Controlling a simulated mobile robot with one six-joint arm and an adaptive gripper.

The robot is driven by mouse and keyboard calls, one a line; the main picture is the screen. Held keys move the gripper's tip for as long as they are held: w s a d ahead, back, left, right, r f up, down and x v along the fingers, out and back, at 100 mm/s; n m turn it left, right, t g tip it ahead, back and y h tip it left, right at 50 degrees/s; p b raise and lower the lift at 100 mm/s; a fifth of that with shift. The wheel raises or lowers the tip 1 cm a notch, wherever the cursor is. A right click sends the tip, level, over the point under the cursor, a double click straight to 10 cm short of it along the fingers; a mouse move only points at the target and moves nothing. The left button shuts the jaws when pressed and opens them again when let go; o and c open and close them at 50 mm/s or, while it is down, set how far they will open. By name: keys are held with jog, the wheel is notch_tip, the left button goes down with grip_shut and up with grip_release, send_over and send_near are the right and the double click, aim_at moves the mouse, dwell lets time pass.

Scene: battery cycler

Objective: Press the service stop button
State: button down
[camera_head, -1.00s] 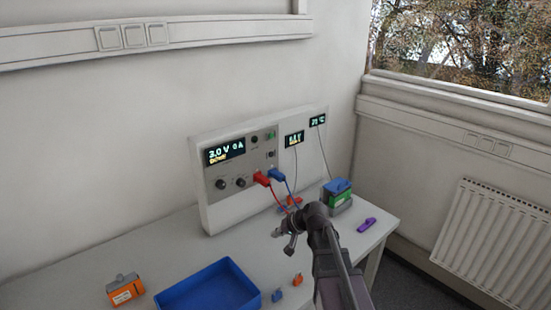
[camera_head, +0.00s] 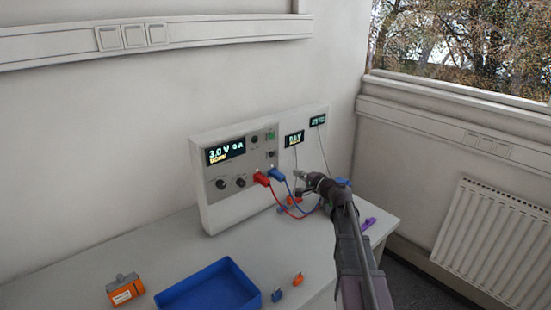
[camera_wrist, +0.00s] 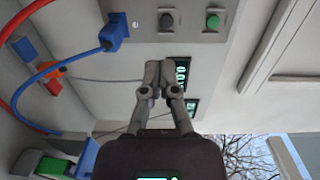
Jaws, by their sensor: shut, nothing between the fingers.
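The cycler (camera_head: 215,205) is a white and grey panel box standing on the table. Its front has a dark round button (camera_head: 271,154) below a green round button (camera_head: 270,136). The wrist view, turned sideways, shows the dark button (camera_wrist: 167,20) and the green button (camera_wrist: 212,20) beyond my fingertips. I cannot read which is the service stop. My gripper (camera_head: 300,178) is shut and empty, in front of the panel, right of and below the buttons. Its closed fingers (camera_wrist: 157,75) overlap a small display (camera_wrist: 182,74) in the wrist view and appear apart from both buttons.
Red (camera_head: 262,178) and blue (camera_head: 277,174) plugs with cables stick out from the panel near my gripper. Orange clamps lie below.

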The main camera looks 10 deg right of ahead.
aim_at(272, 155)
jog(key=shift+w+d+r+m+t, duration=0.3)
jog(key=shift+d, duration=0.2)
jog(key=shift+w+a, duration=0.1)
jog(key=shift+w, duration=0.05)
jog(key=x, duration=1.3)
jog(key=shift+w+a, duration=0.15)
jog(key=shift+w, duration=0.1)
